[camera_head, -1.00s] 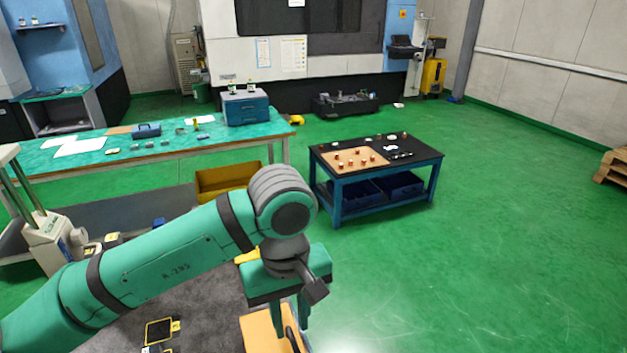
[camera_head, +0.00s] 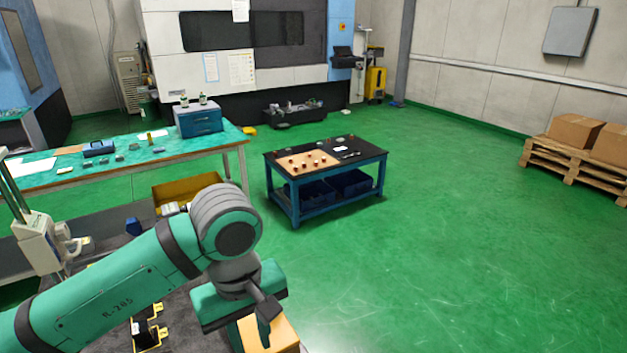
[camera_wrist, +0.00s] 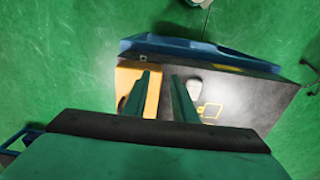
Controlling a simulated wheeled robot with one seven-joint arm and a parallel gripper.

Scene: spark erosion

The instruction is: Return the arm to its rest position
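My arm reaches in from the lower left of the head view, bent at its grey joint, with the hand hanging down. My gripper (camera_head: 250,338) points down at the bottom of the head view. In the wrist view its two green fingers (camera_wrist: 160,76) stand apart with nothing held between them. They are over a dark grey surface (camera_wrist: 245,108) with a tan box (camera_wrist: 128,82) on its left side. The tan box also shows in the head view (camera_head: 284,335), beside and partly behind the fingers. The height of the fingertips above the surface is hard to tell.
A dark-topped table (camera_head: 368,152) with a tan board of small copper-coloured pieces stands ahead. A long green-topped bench (camera_head: 120,172) is at the left. A pallet (camera_head: 565,165) with cardboard boxes is at the far right. Open green floor (camera_head: 450,250) lies at the right.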

